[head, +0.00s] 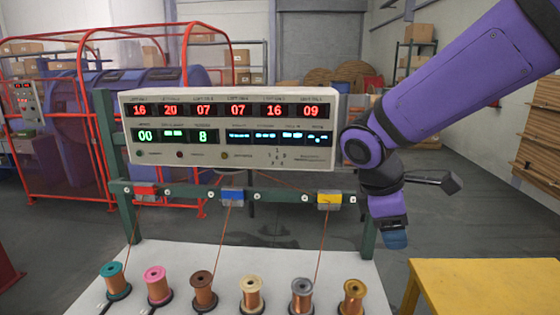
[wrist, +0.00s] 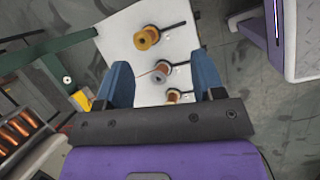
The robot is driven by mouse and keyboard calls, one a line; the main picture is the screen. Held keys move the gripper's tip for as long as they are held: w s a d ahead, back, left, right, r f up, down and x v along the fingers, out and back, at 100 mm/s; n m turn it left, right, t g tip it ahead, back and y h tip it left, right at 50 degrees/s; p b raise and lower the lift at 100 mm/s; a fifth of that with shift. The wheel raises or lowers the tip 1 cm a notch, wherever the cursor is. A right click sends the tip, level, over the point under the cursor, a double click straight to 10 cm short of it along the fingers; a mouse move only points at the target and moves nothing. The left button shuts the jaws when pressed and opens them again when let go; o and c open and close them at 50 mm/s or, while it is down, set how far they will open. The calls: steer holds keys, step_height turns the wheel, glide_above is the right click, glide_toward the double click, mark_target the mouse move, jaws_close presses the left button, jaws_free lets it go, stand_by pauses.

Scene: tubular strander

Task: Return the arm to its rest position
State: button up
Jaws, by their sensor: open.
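My purple arm reaches in from the upper right in the head view and hangs down beside the right end of the display panel (head: 232,160). My gripper (head: 396,243) points downward there, right of the green frame post and behind the yellow table. In the wrist view my gripper (wrist: 163,90) shows two blue fingers standing wide apart with nothing held between them. Beyond the fingers lie the white table (wrist: 122,42) and spools, among them a gold-flanged spool (wrist: 146,38) and a grey-flanged spool (wrist: 161,70). These stand below and clear of the fingers.
A row of several copper-wire spools (head: 251,296) stands on the white table (head: 185,262). A green frame (head: 290,190) carries red, blue and yellow blocks. A yellow table (head: 480,285) stands at lower right. A red guard cage (head: 60,190) is at left. Open floor lies behind my arm.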

steer(key=s+d+r+m+t+y, duration=0.2)
steer(key=s+d+r+m, duration=0.2)
steer(key=s+m, duration=0.3)
steer(key=s+d+r+m+t+y, duration=0.2)
steer(key=s+d+r+m, duration=0.3)
steer(key=s+d+m, duration=0.1)
steer(key=shift+s+m+t+y, duration=0.3)
steer(key=shift+s+m, duration=0.4)
steer(key=shift+m, duration=0.1)
